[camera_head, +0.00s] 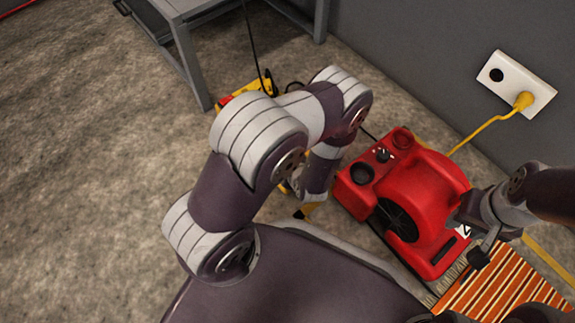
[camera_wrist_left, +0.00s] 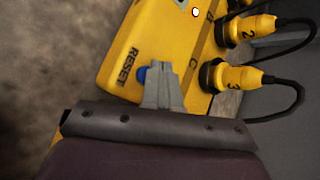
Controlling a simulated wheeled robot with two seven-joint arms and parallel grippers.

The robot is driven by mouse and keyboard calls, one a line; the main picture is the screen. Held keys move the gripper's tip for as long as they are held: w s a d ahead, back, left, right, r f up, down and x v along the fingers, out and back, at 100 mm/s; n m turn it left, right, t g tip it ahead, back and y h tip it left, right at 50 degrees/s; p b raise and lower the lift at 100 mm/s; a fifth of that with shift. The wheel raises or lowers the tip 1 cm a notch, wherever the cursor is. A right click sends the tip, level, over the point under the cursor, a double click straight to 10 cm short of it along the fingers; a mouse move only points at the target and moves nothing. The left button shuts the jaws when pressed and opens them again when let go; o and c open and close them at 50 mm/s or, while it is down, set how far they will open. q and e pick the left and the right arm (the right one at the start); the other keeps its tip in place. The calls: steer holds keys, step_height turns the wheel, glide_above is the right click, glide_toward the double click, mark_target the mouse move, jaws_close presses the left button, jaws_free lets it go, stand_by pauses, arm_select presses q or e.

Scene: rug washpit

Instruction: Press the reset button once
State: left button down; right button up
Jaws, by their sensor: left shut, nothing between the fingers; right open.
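In the left wrist view a yellow box (camera_wrist_left: 125,60) carries the black word RESET. A blue button (camera_wrist_left: 142,75) sits beside that word, partly covered by my left gripper (camera_wrist_left: 158,72). The left gripper is shut and empty, its tips right at the button. I cannot tell whether they touch it. In the head view my left arm hides most of the yellow box; only a bit (camera_head: 243,91) shows behind the arm. My right gripper (camera_head: 468,232) is open at the right, by the red machine.
Yellow plugs (camera_wrist_left: 240,80) with black cables sit along the box's right side. A red blower-like machine (camera_head: 425,190) stands right of my left arm, near a striped rug (camera_head: 490,290). A wall socket (camera_head: 515,82) holds a yellow plug. A grey table (camera_head: 185,50) stands at the back.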

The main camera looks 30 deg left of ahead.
arm_select(q)
steer(key=shift+f, duration=0.4)
stand_by(0.5)
steer(key=shift+r+p, duration=0.9)
steer(key=shift+p, duration=0.05)
step_height(320, 180, up, 5)
steer(key=p, duration=0.5)
steer(key=shift+p, duration=0.3)
